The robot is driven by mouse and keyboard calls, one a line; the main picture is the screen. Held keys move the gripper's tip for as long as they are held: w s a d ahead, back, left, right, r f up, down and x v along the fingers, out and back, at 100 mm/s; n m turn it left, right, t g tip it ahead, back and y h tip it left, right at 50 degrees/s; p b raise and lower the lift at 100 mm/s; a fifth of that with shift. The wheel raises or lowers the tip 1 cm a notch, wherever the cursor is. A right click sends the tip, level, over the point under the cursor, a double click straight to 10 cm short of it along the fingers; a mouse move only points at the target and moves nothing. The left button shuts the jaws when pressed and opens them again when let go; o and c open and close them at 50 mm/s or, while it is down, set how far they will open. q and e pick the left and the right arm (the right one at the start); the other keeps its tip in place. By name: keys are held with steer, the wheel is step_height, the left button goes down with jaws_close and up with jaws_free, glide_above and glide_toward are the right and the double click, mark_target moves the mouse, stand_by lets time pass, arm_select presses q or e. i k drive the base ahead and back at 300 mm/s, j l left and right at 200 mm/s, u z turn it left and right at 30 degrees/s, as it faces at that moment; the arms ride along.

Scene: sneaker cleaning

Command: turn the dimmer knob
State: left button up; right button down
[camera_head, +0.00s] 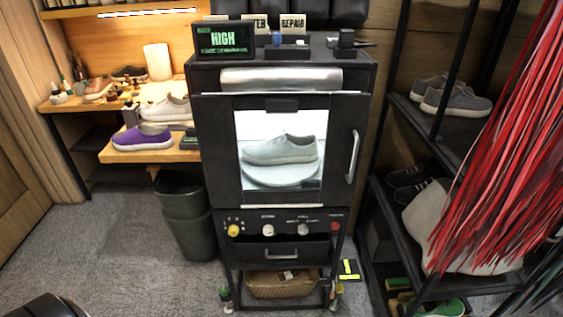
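A dark cabinet (202,150) stands upright in the middle, with a row of controls below its window. A yellow knob (234,230) is at the left of the row, with small marks above it. A white knob (268,230) and a grey-white knob (303,230) sit to its right. The labels are too small to read, so I cannot tell which is the dimmer knob. A display (224,40) on top reads "HIGH" in green. The lit window shows a pale sneaker (280,150) on a round plate (262,178). Neither of my grippers is in view.
The cabinet door has a vertical handle (353,157) on its right. A drawer (285,254) lies under the knobs. A dark bin (186,220) stands left of the cabinet, and a shoe rack (451,140) stands right. Red strands (510,150) hang at far right. Carpet in front looks clear.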

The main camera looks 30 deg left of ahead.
mark_target(233, 230)
steer(key=u, duration=1.35)
